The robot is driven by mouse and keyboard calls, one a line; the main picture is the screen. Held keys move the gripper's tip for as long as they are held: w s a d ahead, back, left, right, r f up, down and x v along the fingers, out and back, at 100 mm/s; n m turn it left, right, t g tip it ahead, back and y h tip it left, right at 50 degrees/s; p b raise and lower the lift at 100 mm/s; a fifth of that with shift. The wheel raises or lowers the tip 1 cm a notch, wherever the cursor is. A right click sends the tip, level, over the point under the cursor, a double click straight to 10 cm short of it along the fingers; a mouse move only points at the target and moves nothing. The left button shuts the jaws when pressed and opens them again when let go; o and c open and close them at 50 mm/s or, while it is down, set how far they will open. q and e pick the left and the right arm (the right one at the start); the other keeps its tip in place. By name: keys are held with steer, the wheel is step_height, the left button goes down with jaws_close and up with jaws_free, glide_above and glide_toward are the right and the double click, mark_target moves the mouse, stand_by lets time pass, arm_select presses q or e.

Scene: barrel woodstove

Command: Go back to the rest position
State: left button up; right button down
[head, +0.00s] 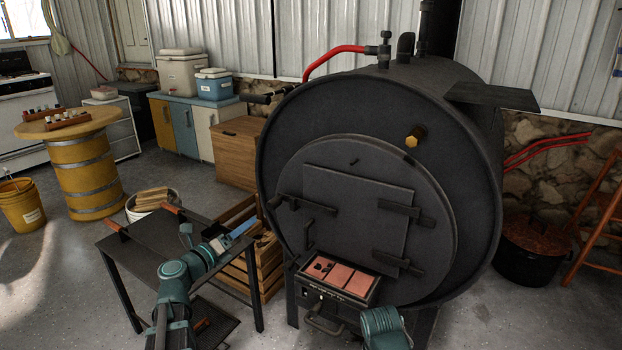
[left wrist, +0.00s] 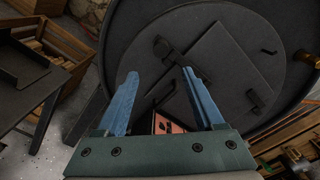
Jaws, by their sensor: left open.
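My left gripper (head: 246,226) is raised in front of the black barrel woodstove (head: 290,150), left of its door, over the right side of the dark metal cart (head: 150,242). In the left wrist view the two blue fingers of the left gripper (left wrist: 163,85) stand wide apart with nothing between them. The stove's square door (head: 350,205) lies flat against the round front and looks closed. Below it is a black tray (head: 372,296) with reddish panels. A teal part of my right arm (head: 385,328) shows at the bottom edge; its gripper is out of the picture.
A slatted wooden crate (head: 270,270) stands between cart and stove. A yellow barrel table (head: 88,170), a yellow bucket (head: 22,205) and a white tub of wood (head: 133,212) are at left. A black pot (head: 530,255) stands at right. Floor at front left is clear.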

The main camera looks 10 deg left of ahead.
arm_select(q)
steer(key=s+d+f+m+g+h, duration=0.1)
steer(key=s+d+f+m+g, duration=0.25)
steer(key=d+m, duration=0.4)
steer(key=s+d+f+m+g, duration=0.2)
steer(key=d+f+m+g, duration=0.25)
steer(key=d+m, duration=0.3)
steer(key=s+d+f+m+g+h, duration=0.1)
steer(key=s+d+f+m+g, duration=0.15)
steer(key=d+f+m, duration=0.4)
steer(key=s+d+f+m+g+y, duration=0.25)
steer(key=s+m, duration=0.25)
steer(key=m, duration=0.3)
steer(key=s+d+f+m+g+y, duration=0.1)
steer(key=s+f+m+g+y, duration=0.1)
steer(key=s+m+y, duration=0.4)
steer(key=s+d+f+m+g+y, duration=0.1)
steer(key=s+d+f+m+g, duration=0.15)
steer(key=s+m, duration=0.45)
step_height(320, 180, up, 36)
steer(key=w+m+p, duration=0.2)
steer(key=p, duration=3.4)
steer(key=shift+a, duration=0.2)
